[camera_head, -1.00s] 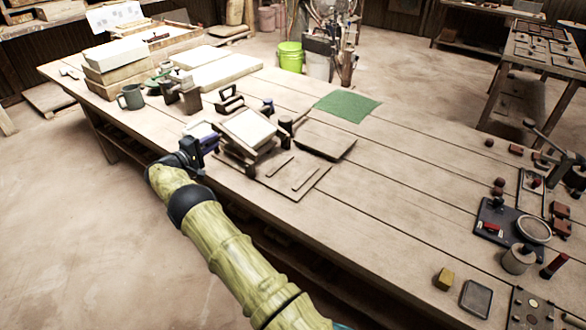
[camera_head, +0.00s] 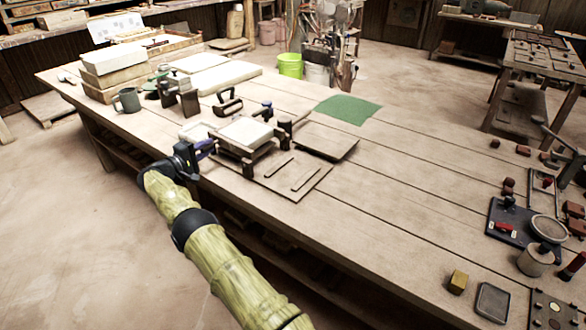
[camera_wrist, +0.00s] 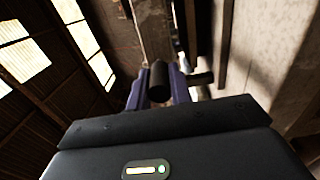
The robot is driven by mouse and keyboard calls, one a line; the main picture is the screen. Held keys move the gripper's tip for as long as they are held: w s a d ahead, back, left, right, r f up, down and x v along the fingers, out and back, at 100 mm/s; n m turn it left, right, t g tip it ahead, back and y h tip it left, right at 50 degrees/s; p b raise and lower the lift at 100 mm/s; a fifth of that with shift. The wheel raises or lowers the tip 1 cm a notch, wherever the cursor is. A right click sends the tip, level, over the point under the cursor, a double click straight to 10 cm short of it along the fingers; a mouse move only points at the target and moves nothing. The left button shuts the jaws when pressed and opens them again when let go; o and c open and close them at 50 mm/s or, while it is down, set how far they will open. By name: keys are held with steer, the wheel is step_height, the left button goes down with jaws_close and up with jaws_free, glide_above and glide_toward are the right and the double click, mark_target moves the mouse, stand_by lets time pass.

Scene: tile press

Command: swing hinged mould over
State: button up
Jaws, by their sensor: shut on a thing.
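The hinged mould (camera_head: 246,134) is a wooden frame with a pale face, on the near edge of the bench beside dark posts. It looks close to level, with its near side over a wooden board. My gripper (camera_head: 204,149) is at its left near side. In the wrist view, the purple-blue fingers of my gripper (camera_wrist: 158,92) are shut around a dark round handle (camera_wrist: 159,80). A wooden part of the mould (camera_wrist: 153,35) stretches beyond the handle. The exact hinge line is hidden.
A flat wooden board with two thin strips (camera_head: 285,178) lies right of the mould, and a bare board (camera_head: 325,141) lies behind it.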

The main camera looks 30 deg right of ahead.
steer(key=shift+a+r, duration=0.15)
steer(key=shift+r, duration=0.1)
steer(key=o, duration=0.6)
steer(key=shift+o, duration=0.2)
steer(key=shift+f, duration=0.1)
steer(key=p+v, duration=0.2)
steer(key=v, duration=0.1)
steer(key=p+v, duration=0.2)
steer(key=v, duration=0.3)
